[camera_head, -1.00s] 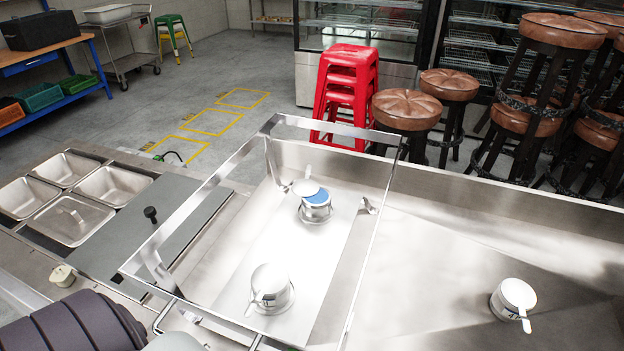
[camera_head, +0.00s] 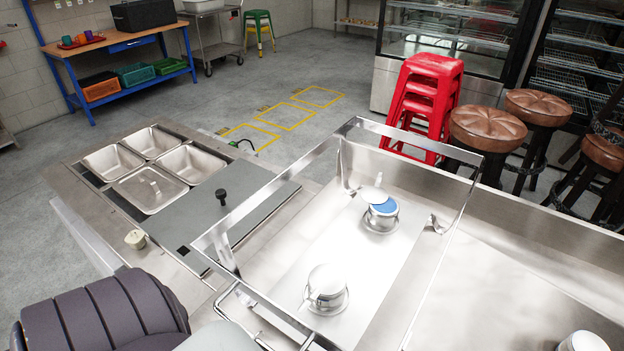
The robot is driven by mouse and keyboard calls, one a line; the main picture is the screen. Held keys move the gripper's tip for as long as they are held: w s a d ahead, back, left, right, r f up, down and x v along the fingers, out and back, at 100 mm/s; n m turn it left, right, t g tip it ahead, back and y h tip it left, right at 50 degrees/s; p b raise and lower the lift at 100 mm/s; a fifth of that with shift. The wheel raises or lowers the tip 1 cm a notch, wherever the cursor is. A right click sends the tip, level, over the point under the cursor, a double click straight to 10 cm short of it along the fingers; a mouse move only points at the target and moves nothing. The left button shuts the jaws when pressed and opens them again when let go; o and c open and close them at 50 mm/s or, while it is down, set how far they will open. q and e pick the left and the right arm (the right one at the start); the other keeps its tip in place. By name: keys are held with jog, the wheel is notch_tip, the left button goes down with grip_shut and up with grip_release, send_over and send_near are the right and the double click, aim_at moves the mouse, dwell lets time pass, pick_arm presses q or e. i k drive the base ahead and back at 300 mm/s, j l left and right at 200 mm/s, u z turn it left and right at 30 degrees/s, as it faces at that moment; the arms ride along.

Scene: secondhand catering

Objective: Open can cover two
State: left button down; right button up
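A can with a blue top (camera_head: 381,212) stands on a saucer in the metal-framed tray (camera_head: 393,270), and its white lid (camera_head: 374,194) is tilted up at the far side. A second can, with a white cover (camera_head: 327,282), stands on a saucer nearer me in the same tray; its cover looks shut. A third white-topped can (camera_head: 584,342) is cut off at the bottom right edge. A dark ribbed part of my arm shows at the bottom left. Neither gripper is in view.
The tray's raised metal frame (camera_head: 418,139) stands around the two cans. To the left are a grey board with a black knob (camera_head: 221,197) and several steel pans (camera_head: 152,188). Red stools (camera_head: 425,98) and brown stools (camera_head: 487,131) stand behind the counter. The counter right of the tray is mostly clear.

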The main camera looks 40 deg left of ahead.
aim_at(325, 279)
jog(key=u, duration=1.2)
jog(key=k+j, duration=0.1)
jog(key=j, duration=0.6)
jog(key=i+l, duration=0.1)
jog(key=l, duration=0.55)
